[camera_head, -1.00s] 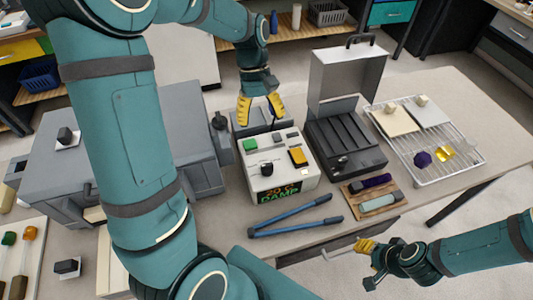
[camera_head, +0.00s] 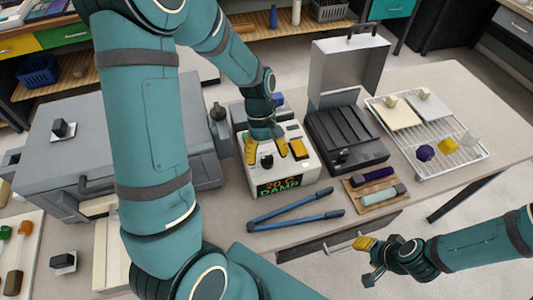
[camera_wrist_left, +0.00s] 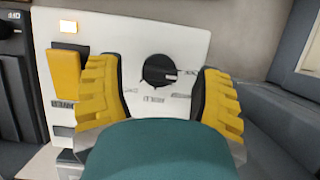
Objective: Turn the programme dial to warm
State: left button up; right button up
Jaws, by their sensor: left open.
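The white control box (camera_head: 308,172) stands on the table in the head view, its display (camera_head: 279,187) reading "20 C DAMP". The black programme dial (camera_head: 267,161) is on its top panel. My left gripper (camera_head: 267,149) is over the panel, open, with one yellow finger on each side of the dial. In the left wrist view the dial (camera_wrist_left: 158,71) shows between the fingers, with a gap on both sides; its pale mark points right. The small lettering around it is unreadable. My right gripper (camera_head: 366,244) is at the lower right, near a drawer handle.
A yellow-orange button (camera_head: 298,149) is on the panel close beside one finger. Blue-handled tongs (camera_head: 295,208) lie in front of the box. A dark machine with a raised lid (camera_head: 346,140) and a wire rack (camera_head: 462,160) are to the right. A grey machine (camera_head: 120,130) is left.

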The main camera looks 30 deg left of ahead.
pick_arm(q)
grip_shut()
jog(key=shift+m, duration=0.3)
jog(key=m+g+y+p, duration=0.1)
jog(key=m, duration=0.2)
jog(key=shift+d+p, duration=0.1)
jog(key=shift+p, duration=0.25)
jog(key=m+y, duration=0.1)
jog(key=m, duration=0.1)
jog(key=m+p, duration=0.1)
jog(key=m, duration=0.2)
jog(key=shift+d+g+y, duration=0.1)
jog(key=shift+g+y, duration=0.3)
jog(key=shift+m, duration=0.3)
